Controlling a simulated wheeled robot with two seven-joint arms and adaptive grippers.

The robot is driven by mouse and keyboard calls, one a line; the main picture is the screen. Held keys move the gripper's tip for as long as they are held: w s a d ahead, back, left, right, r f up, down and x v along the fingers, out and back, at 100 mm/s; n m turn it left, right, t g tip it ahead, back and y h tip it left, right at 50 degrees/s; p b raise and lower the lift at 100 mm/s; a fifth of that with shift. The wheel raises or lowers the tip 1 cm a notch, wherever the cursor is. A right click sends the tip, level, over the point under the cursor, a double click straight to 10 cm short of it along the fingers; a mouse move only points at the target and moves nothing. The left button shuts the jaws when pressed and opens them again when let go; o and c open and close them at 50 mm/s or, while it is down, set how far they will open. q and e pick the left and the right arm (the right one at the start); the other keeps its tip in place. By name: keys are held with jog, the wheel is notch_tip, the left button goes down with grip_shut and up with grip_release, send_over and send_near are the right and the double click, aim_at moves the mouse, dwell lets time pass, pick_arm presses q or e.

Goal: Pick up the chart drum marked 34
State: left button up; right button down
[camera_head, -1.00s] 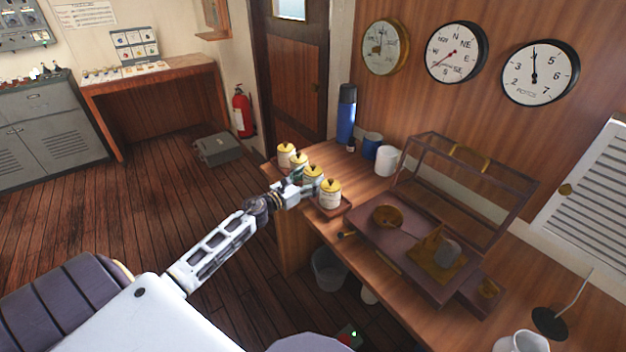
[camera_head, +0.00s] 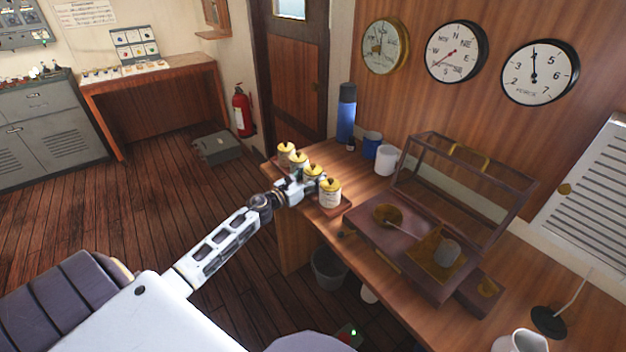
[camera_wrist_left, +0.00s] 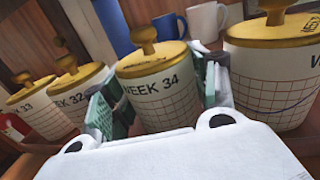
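The chart drum marked 34 (camera_wrist_left: 160,95) is a cream drum with a grid, "WEEK 34" lettering and a yellow knobbed lid. It stands third in a row of similar drums and also shows in the head view (camera_head: 314,170). My left gripper (camera_wrist_left: 160,100) has one green-padded finger on each side of it, and no clear gap shows between pads and drum. In the head view my left gripper (camera_head: 300,186) reaches the row from the left and covers part of this drum. The drum looks level with its neighbours. My right gripper is not seen.
Drums marked 32 (camera_wrist_left: 75,97) and 33 (camera_wrist_left: 40,110) stand to the left; another drum (camera_wrist_left: 270,80) is close on the right. Behind are a blue flask (camera_head: 346,115), a blue mug (camera_head: 372,144) and a white mug (camera_head: 386,160). A glass-framed case (camera_head: 465,205) stands open to the right.

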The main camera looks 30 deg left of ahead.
aim_at(312, 170)
pick_arm(q)
jog(key=shift+c, duration=1.3)
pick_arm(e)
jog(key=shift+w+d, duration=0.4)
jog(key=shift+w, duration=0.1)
pick_arm(q)
jog(key=shift+r, duration=0.15)
